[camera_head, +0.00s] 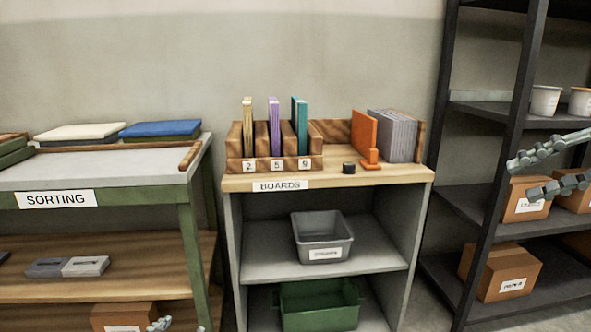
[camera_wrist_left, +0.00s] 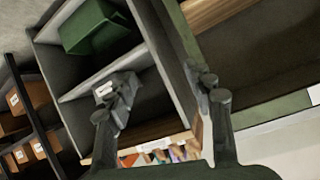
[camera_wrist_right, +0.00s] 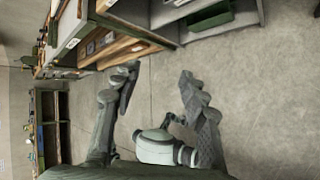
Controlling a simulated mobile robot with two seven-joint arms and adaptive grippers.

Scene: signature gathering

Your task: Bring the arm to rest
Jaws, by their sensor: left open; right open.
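My right gripper (camera_head: 524,178) is at the right side of the head view, in front of the dark shelf rack. Its two fingers are apart with nothing between them. In the right wrist view the right gripper (camera_wrist_right: 158,75) is open and empty over bare floor. My left gripper shows only as fingertips at the bottom edge of the head view, in front of the sorting bench. In the left wrist view the left gripper (camera_wrist_left: 165,88) has its fingers spread. The boards cabinet lies beyond them, and I see nothing held.
The boards cabinet (camera_head: 328,183) carries a wooden slotted rack (camera_head: 245,164) with several upright boards. A grey bin (camera_head: 322,237) and green bin (camera_head: 318,304) stand on its shelves. The sorting bench (camera_head: 120,165) is left. The shelf rack (camera_head: 480,230) with cardboard boxes (camera_head: 500,272) is right.

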